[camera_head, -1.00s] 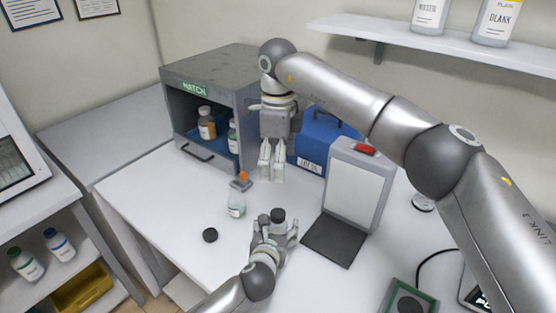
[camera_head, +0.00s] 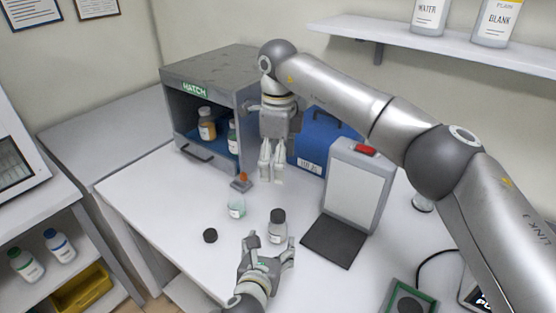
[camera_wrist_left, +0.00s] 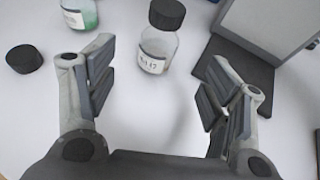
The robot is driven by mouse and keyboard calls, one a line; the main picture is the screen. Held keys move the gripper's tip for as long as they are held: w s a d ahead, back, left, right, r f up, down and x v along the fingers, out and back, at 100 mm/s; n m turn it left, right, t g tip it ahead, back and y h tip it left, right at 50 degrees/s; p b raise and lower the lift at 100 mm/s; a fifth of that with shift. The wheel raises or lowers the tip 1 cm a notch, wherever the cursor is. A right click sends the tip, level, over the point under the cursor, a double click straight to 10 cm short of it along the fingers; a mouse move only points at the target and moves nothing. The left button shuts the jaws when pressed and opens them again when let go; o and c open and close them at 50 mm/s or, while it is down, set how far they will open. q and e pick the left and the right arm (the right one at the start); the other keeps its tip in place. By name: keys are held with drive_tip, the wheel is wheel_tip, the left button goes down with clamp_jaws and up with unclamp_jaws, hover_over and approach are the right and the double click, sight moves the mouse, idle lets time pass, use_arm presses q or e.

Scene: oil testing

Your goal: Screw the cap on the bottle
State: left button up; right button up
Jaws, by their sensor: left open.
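A clear bottle (camera_head: 278,237) with a pale label stands upright on the white table, and a black cap (camera_head: 278,216) sits on its top. In the left wrist view the bottle (camera_wrist_left: 157,50) and its cap (camera_wrist_left: 167,14) are ahead between the fingers; I cannot tell how tightly the cap is on. My left gripper (camera_head: 267,253) is open and empty, just in front of the bottle and apart from it. A second, open-looking glass container (camera_head: 236,209) with green liquid stands to the left. A loose black cap (camera_head: 210,236) lies beside it. My right gripper (camera_head: 271,175) hangs behind, its fingers close together.
A grey hatch cabinet (camera_head: 210,75) with bottles inside stands at the back left. A small orange-topped item (camera_head: 241,182) is in front of it. A blue case (camera_head: 322,135) and a white-panelled stand (camera_head: 352,187) with a dark mat (camera_head: 333,241) are to the right.

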use_arm(q)
drive_tip(key=shift+v, duration=1.4)
